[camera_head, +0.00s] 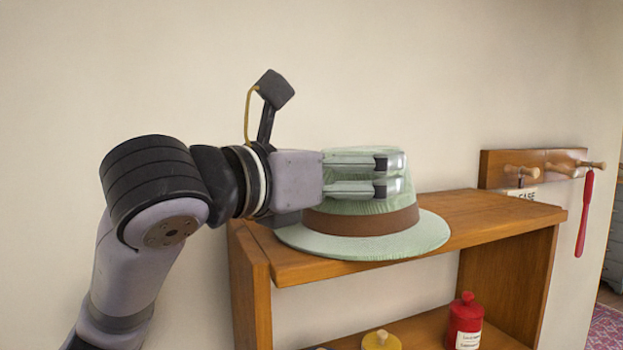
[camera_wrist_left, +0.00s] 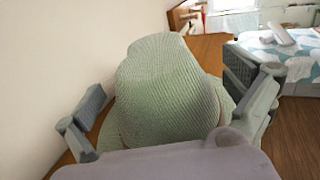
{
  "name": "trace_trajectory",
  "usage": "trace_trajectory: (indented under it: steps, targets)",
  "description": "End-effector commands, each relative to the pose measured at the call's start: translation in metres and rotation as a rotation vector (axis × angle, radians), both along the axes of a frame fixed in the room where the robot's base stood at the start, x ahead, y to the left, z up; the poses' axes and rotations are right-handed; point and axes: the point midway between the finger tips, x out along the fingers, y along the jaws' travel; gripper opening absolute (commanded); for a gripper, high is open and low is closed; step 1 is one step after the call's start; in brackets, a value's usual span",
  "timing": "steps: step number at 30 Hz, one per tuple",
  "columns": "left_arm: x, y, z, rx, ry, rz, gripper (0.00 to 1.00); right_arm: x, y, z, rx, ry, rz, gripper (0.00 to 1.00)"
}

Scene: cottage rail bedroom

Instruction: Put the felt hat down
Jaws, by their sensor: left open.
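The felt hat (camera_head: 420,236) is pale green with a brown band. It sits upright, brim down, on the top board of a wooden shelf unit (camera_head: 505,207). My left gripper (camera_head: 382,176) is at the hat's crown, its fingers level with the upper crown in the head view. In the left wrist view the hat (camera_wrist_left: 160,92) fills the middle, between the two spread fingers of the left gripper (camera_wrist_left: 170,105). The fingers stand apart with a gap to the crown on the left side; contact on the right side is unclear. My right gripper is not in view.
A wooden peg rail (camera_head: 493,170) with a hanging red item (camera_head: 584,215) is on the wall at right. A red jar (camera_head: 464,322) and a yellow lidded item (camera_head: 381,340) stand on the lower shelf.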

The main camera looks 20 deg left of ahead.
Motion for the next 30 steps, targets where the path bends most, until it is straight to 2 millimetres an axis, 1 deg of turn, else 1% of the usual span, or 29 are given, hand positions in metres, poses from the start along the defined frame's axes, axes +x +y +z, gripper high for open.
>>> trace_trajectory:
  steps: [1, 4, 9, 13, 15, 19, 30]
  targets:
    - [-0.011, 0.005, -0.004, 0.000, -0.009, 0.004, 1.00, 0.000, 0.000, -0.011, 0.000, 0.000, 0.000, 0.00]
    - [-0.031, 0.014, -0.004, 0.000, -0.010, 0.004, 1.00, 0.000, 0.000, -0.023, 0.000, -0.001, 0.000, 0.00]
    - [-0.064, 0.028, -0.003, -0.001, -0.007, 0.004, 1.00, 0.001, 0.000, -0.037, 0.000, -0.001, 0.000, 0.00]
    - [-0.082, 0.035, -0.002, -0.001, -0.004, 0.002, 1.00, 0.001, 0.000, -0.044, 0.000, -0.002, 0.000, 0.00]
    - [-0.088, 0.037, -0.001, -0.001, -0.004, 0.001, 1.00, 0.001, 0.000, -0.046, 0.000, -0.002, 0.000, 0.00]
    - [-0.094, 0.039, -0.001, 0.000, -0.001, 0.001, 1.00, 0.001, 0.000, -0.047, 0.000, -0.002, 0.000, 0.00]
    - [-0.094, 0.039, 0.000, 0.000, -0.001, 0.000, 1.00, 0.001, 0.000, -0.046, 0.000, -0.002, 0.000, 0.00]
